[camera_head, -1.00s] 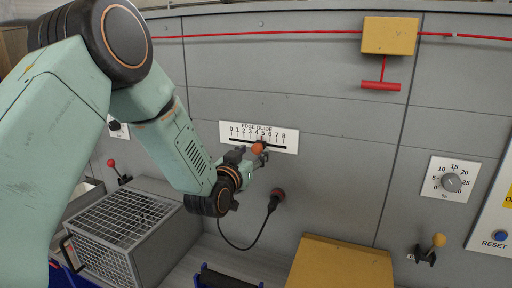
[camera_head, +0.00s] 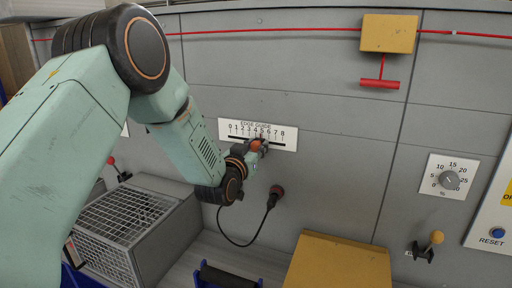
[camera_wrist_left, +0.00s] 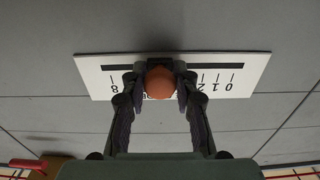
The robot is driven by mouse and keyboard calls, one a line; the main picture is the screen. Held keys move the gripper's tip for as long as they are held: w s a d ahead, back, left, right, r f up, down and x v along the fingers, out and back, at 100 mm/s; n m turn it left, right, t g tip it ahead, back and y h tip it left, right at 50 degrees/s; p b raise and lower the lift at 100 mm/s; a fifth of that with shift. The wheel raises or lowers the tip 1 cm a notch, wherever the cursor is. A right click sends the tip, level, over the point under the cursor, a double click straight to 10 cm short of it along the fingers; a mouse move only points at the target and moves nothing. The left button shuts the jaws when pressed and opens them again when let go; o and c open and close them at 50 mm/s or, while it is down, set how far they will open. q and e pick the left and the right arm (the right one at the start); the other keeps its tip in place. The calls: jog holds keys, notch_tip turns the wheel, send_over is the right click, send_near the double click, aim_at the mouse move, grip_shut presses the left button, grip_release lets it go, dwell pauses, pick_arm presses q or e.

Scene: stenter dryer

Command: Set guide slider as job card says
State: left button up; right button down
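The edge guide scale (camera_head: 288,135) is a white plate marked 0 to 8 on the grey machine wall, with a dark slot under its numbers. An orange slider knob (camera_head: 256,145) stands at roughly 5; its exact mark is hidden by my gripper. My left gripper (camera_head: 262,147) is at the knob. In the left wrist view the plate (camera_wrist_left: 250,72) appears upside down, and the orange knob (camera_wrist_left: 160,83) sits between both fingers, which look closed against its sides. My right gripper is not in view. No readable job card shows.
A black cable plug (camera_head: 276,192) hangs just below the scale. A wire-mesh box (camera_head: 125,222) stands below left. A yellow box (camera_head: 338,262) is below right.

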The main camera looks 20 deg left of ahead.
pick_arm(q)
grip_shut()
dwell(0.3)
jog(key=shift+d+b, duration=0.15)
jog(key=shift+b, duration=0.3)
jog(key=o, duration=0.6)
grip_release()
jog(key=shift+s, duration=0.1)
jog(key=s, duration=1.2)
jog(key=shift+d, duration=0.35)
